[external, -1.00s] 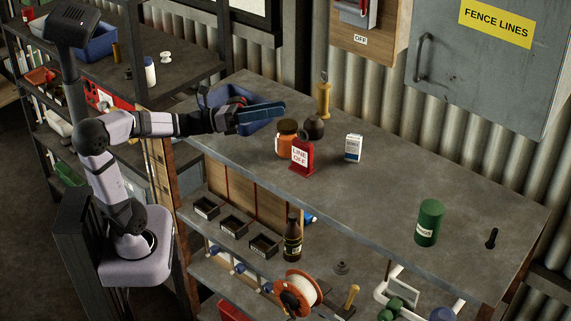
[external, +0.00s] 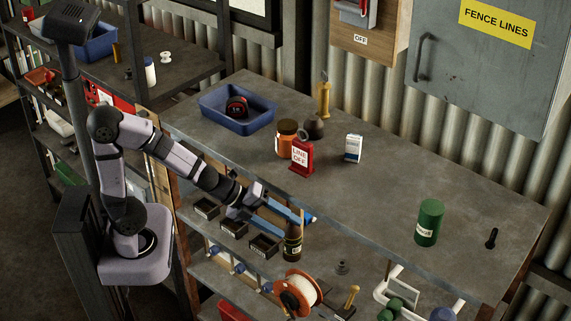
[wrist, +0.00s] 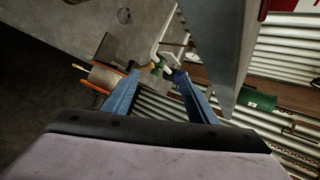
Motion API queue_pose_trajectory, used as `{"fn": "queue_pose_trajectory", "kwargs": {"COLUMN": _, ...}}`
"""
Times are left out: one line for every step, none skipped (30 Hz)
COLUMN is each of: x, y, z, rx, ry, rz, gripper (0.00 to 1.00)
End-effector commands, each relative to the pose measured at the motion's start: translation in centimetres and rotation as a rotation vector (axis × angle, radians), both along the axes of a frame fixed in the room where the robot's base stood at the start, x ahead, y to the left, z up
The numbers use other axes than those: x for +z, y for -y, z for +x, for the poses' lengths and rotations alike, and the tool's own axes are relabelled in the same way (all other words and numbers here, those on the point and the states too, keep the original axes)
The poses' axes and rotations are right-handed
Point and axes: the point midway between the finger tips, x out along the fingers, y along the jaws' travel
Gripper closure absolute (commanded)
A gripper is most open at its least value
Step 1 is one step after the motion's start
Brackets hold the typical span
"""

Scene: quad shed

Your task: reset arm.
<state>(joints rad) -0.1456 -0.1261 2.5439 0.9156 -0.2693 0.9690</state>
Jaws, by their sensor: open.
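My gripper (external: 308,228) has blue fingers and is in front of the bench's front edge, below the worktop and above the lower shelf. Its fingers are apart with nothing seen between them; they also show spread in the wrist view (wrist: 158,80). In the external view the fingers are close by the neck of a dark brown bottle (external: 293,243); I cannot tell whether they touch it. My arm reaches down and to the right from its base at the left.
The worktop (external: 390,205) holds a blue tray (external: 258,122) with a dark red-marked item inside, an orange jar (external: 286,141), a red "LINE OFF" sign (external: 302,157), a white box (external: 353,148) and a green can (external: 429,222). A wire spool (external: 298,293) and small black bins (external: 235,226) are below.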

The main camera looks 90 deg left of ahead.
Motion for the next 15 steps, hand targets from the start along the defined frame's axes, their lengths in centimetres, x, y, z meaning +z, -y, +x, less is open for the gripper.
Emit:
{"fn": "queue_pose_trajectory", "kwargs": {"x": -1.7, "y": -1.2, "z": -0.7, "rx": 0.138, "ry": -0.059, "rz": -0.072, "gripper": 0.47}}
{"fn": "queue_pose_trajectory", "kwargs": {"x": -2.5, "y": -1.9, "z": -1.3, "rx": 0.229, "ry": -0.097, "rz": -0.121, "gripper": 0.47}}
{"fn": "queue_pose_trajectory", "kwargs": {"x": -3.8, "y": -2.7, "z": -2.3, "rx": 0.353, "ry": -0.149, "rz": -0.186, "gripper": 0.47}}
{"fn": "queue_pose_trajectory", "kwargs": {"x": -4.7, "y": -3.2, "z": -3.1, "rx": 0.449, "ry": -0.189, "rz": -0.236, "gripper": 0.47}}
{"fn": "queue_pose_trajectory", "kwargs": {"x": -5.7, "y": -3.6, "z": -4.1, "rx": 0.545, "ry": -0.229, "rz": -0.285, "gripper": 0.47}}
{"fn": "queue_pose_trajectory", "kwargs": {"x": -6.9, "y": -3.9, "z": -5.6, "rx": 0.674, "ry": -0.284, "rz": -0.351, "gripper": 0.47}}
{"fn": "queue_pose_trajectory", "kwargs": {"x": -7.8, "y": -4.0, "z": -6.7, "rx": 0.77, "ry": -0.325, "rz": -0.398, "gripper": 0.47}}
{"fn": "queue_pose_trajectory", "kwargs": {"x": -8.7, "y": -4.0, "z": -8.0, "rx": 0.865, "ry": -0.364, "rz": -0.442, "gripper": 0.47}}
{"fn": "queue_pose_trajectory", "kwargs": {"x": -9.7, "y": -3.8, "z": -9.6, "rx": 0.985, "ry": -0.417, "rz": -0.497, "gripper": 0.47}}
{"fn": "queue_pose_trajectory", "kwargs": {"x": -10.3, "y": -3.6, "z": -10.8, "rx": 1.07, "ry": -0.455, "rz": -0.534, "gripper": 0.47}}
{"fn": "queue_pose_trajectory", "kwargs": {"x": -10.9, "y": -3.2, "z": -12.0, "rx": 1.152, "ry": -0.491, "rz": -0.568, "gripper": 0.47}}
{"fn": "queue_pose_trajectory", "kwargs": {"x": -11.5, "y": -2.7, "z": -13.4, "rx": 1.252, "ry": -0.535, "rz": -0.607, "gripper": 0.47}}
{"fn": "queue_pose_trajectory", "kwargs": {"x": -11.9, "y": -2.3, "z": -14.5, "rx": 1.318, "ry": -0.566, "rz": -0.63, "gripper": 0.47}}
{"fn": "queue_pose_trajectory", "kwargs": {"x": -12.2, "y": -1.8, "z": -15.4, "rx": 1.379, "ry": -0.595, "rz": -0.651, "gripper": 0.47}}
{"fn": "queue_pose_trajectory", "kwargs": {"x": -12.5, "y": -1.3, "z": -16.5, "rx": 1.452, "ry": -0.629, "rz": -0.675, "gripper": 0.47}}
